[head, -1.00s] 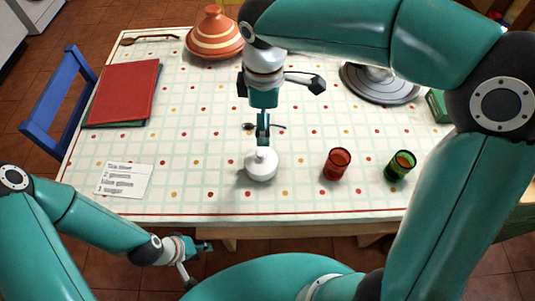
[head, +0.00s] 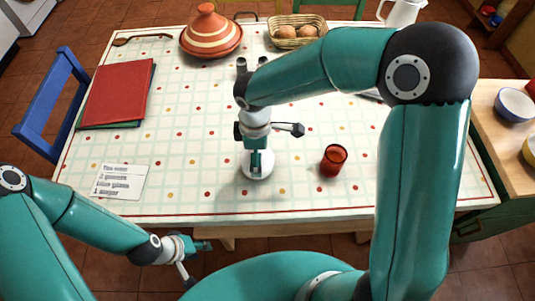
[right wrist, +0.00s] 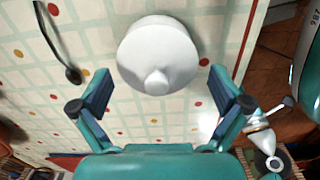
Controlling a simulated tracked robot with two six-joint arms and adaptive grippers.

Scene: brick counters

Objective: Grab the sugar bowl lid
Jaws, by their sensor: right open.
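The white sugar bowl (head: 267,170) stands near the front edge of the table, partly covered by my right gripper (head: 257,163). In the right wrist view its round white lid (right wrist: 158,55) with a pointed knob fills the upper middle. My right gripper (right wrist: 160,85) is open there, with a finger on either side of the knob end and nothing between the pads that I can see touching. The bowl body is mostly hidden under the lid. My left gripper (head: 195,260) is open and empty, low in front of the table's front edge.
A red glass (head: 334,160) stands right of the bowl. A recipe card (head: 120,181) and red book (head: 117,94) lie on the left. The tagine (head: 211,32) and a basket (head: 297,30) are at the back.

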